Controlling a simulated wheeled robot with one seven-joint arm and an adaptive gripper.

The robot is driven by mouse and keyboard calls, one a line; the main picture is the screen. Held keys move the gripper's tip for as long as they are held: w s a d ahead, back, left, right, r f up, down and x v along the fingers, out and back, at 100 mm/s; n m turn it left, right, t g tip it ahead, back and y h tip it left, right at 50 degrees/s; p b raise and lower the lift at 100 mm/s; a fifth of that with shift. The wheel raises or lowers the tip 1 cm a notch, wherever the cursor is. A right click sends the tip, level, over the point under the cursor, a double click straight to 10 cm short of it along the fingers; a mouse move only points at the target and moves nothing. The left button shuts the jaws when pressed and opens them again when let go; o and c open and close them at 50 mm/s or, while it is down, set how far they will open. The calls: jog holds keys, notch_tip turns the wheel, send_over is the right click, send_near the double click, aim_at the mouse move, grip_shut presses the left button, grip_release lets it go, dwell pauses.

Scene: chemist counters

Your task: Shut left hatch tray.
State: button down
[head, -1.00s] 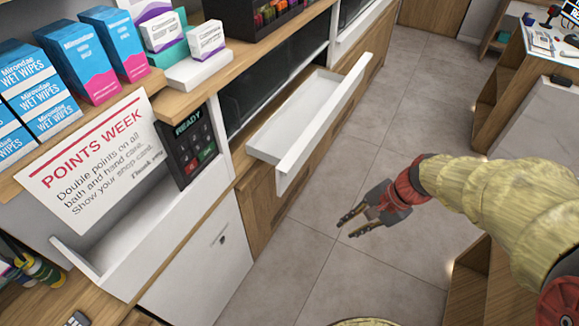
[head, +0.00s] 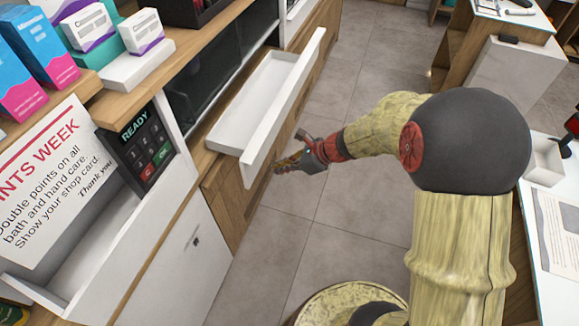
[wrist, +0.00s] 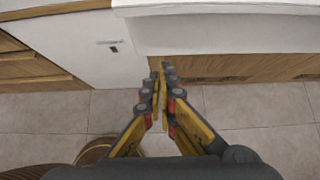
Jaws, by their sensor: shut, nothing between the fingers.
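A white hatch tray (head: 252,100) sticks out of its dark opening in the counter in the head view, pulled well out and empty. Its tall white front panel (head: 283,112) faces the aisle. My gripper (head: 281,166) is shut and empty, low and just on the aisle side of the panel. Whether it touches the panel is not clear. In the wrist view my gripper (wrist: 161,72) has its fingertips together, with the white front panel (wrist: 228,32) ahead and to the right.
A keypad marked READY (head: 143,145) and a white cabinet door (head: 178,262) are left of the tray. A points sign (head: 60,190) stands above a white recess. Boxed goods line the shelf. The tiled aisle floor (head: 345,160) is clear. A counter with papers stands at right.

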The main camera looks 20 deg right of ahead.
aim_at(253, 172)
jog(key=shift+w+a+f+b, duration=0.2)
jog(key=shift+w+a+f, duration=0.15)
jog(key=shift+w+a, duration=0.4)
jog(key=shift+w+a+f+b, duration=0.15)
jog(key=shift+w+a+f, duration=0.25)
jog(key=shift+a, duration=0.55)
jog(key=shift+w+a+f+b, duration=0.2)
jog(key=shift+w+a+f, duration=0.1)
jog(key=shift+w+a, duration=0.45)
jog(key=shift+s+a, duration=0.1)
jog(key=shift+s, duration=0.05)
jog(key=w+a+p, duration=0.2)
jog(key=w+a, duration=0.9)
jog(key=a, duration=0.5)
jog(key=shift+w, duration=0.35)
